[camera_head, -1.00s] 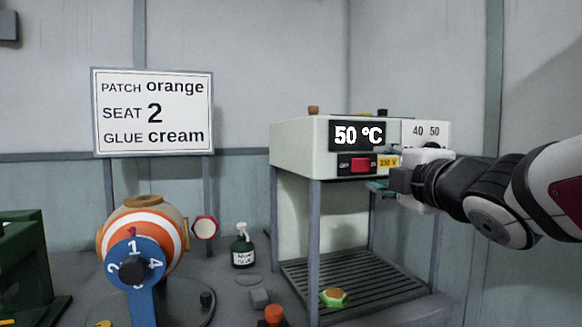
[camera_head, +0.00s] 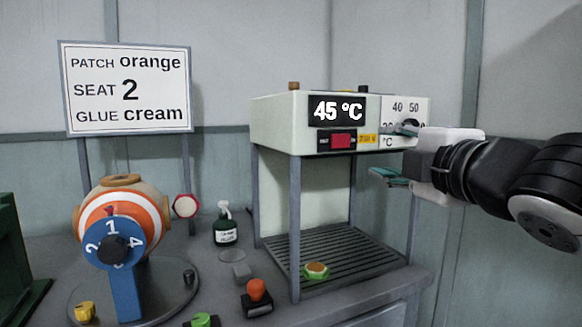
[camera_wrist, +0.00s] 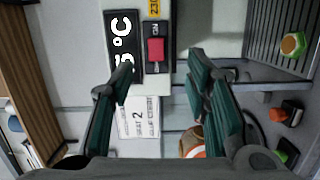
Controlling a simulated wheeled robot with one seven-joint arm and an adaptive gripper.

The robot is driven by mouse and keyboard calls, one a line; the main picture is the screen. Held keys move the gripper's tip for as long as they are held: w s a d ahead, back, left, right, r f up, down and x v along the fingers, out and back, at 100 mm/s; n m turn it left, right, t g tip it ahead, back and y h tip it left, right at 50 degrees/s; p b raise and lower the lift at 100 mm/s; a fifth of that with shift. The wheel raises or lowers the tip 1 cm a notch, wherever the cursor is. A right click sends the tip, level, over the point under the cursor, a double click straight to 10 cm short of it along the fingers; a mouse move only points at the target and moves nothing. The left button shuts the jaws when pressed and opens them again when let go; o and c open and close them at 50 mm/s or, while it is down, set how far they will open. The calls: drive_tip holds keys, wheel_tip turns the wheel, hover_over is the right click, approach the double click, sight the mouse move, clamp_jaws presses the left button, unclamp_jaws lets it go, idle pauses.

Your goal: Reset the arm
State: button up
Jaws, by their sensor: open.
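My gripper (camera_head: 396,154) is open and empty in front of the press's right side, with its green-padded fingers well apart. In the wrist view my gripper (camera_wrist: 160,82) has the press's red switch (camera_wrist: 156,50) showing beyond the gap between its fingers. The pale press (camera_head: 277,124) stands on legs at the right, and its display (camera_head: 338,110) reads 45 °C. The red switch (camera_head: 343,141) looks dark. My upper finger partly covers the dial panel (camera_head: 390,108).
A sign (camera_head: 128,90) reads patch orange, seat 2, glue cream. An orange-and-white striped ball (camera_head: 160,215) sits behind a blue numbered dial (camera_head: 97,252). A glue bottle (camera_head: 226,232) stands mid-bench. A green-and-orange piece (camera_head: 316,271) lies on the press's slatted base (camera_head: 372,262).

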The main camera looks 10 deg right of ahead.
drive_tip(key=s+d+f+m+g+h, duration=0.3)
drive_tip(key=s+f+m, duration=0.1)
drive_tip(key=f+m, duration=0.25)
drive_tip(key=s+d+f+m+g+h, duration=0.25)
drive_tip(key=s+f+m+g, duration=0.2)
drive_tip(key=f, duration=0.25)
drive_tip(key=s+a+f+m+g+y, duration=0.1)
drive_tip(key=s+a+f+m+g, duration=0.2)
drive_tip(key=s, duration=0.4)
drive_tip(key=s+a+f+m+g+y, duration=0.1)
drive_tip(key=s+a+f+m+g, duration=0.15)
drive_tip(key=s+f, duration=0.35)
drive_tip(key=s+a+f+m+g+y, duration=0.1)
drive_tip(key=s+f+m+g, duration=0.2)
drive_tip(key=s, duration=0.5)
wheel_tip(320, 180, up, 25)
drive_tip(key=t+p, duration=0.2)
drive_tip(key=p, duration=2.1)
drive_tip(key=shift+w+t, duration=0.3)
drive_tip(key=shift+w, duration=0.05)
